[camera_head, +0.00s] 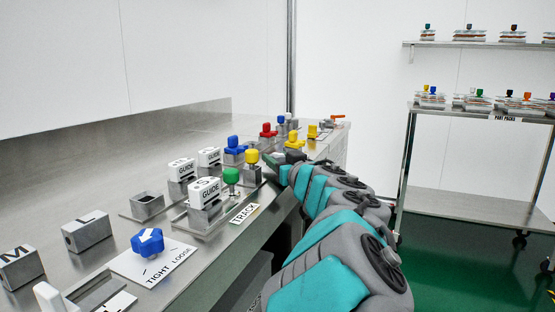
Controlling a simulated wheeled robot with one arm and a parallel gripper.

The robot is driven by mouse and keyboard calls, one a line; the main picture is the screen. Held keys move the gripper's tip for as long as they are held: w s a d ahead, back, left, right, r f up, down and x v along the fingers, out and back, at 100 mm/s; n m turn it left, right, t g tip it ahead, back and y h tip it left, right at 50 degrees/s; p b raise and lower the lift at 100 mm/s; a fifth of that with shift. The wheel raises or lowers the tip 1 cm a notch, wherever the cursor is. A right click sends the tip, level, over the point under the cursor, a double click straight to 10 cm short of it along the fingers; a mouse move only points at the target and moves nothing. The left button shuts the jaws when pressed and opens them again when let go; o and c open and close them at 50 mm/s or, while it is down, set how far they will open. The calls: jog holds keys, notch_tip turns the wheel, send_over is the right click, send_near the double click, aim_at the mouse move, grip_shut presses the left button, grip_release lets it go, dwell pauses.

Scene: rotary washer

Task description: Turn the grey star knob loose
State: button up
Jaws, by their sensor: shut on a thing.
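My arm reaches in from the bottom right to the far part of the steel bench. My gripper (279,160) is low at the bench's front edge, beyond the green and yellow knobs. It is small in the view and partly hidden by my own wrist. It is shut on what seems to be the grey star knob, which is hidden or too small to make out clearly. The knob's turn cannot be read from here.
A blue star knob (147,242) sits on a plate marked TIGHT and LOOSE. White GUIDE blocks (205,190), a green knob (231,176), a yellow knob (252,157) and red parts (267,131) crowd the bench (100,165). A shelved cart (470,196) stands at right.

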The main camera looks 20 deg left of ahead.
grip_shut()
jog(key=shift+r+p, duration=0.1)
jog(key=shift+p, duration=0.45)
jog(key=shift+r+n+g+y+p, duration=0.15)
jog(key=shift+n+g+y+p, duration=0.45)
jog(key=shift+p, duration=0.4)
jog(key=n+g+y+p, duration=0.2)
jog(key=g+p, duration=0.1)
jog(key=shift+w+d, duration=0.1)
jog(key=shift+w, duration=0.05)
jog(key=n+g, duration=0.1)
jog(key=n+g+y, duration=0.1)
jog(key=g, duration=0.1)
jog(key=n+g+y, duration=0.1)
jog(key=g, duration=0.1)
jog(key=shift+f+n, duration=0.3)
jog(key=shift+n+g, duration=1.05)
jog(key=shift+g, duration=0.6)
jog(key=shift+n+g, duration=1.05)
jog(key=shift+g, duration=0.6)
jog(key=shift+s+n+g, duration=0.2)
jog(key=shift+n+g, duration=0.3)
jog(key=shift+g, duration=0.2)
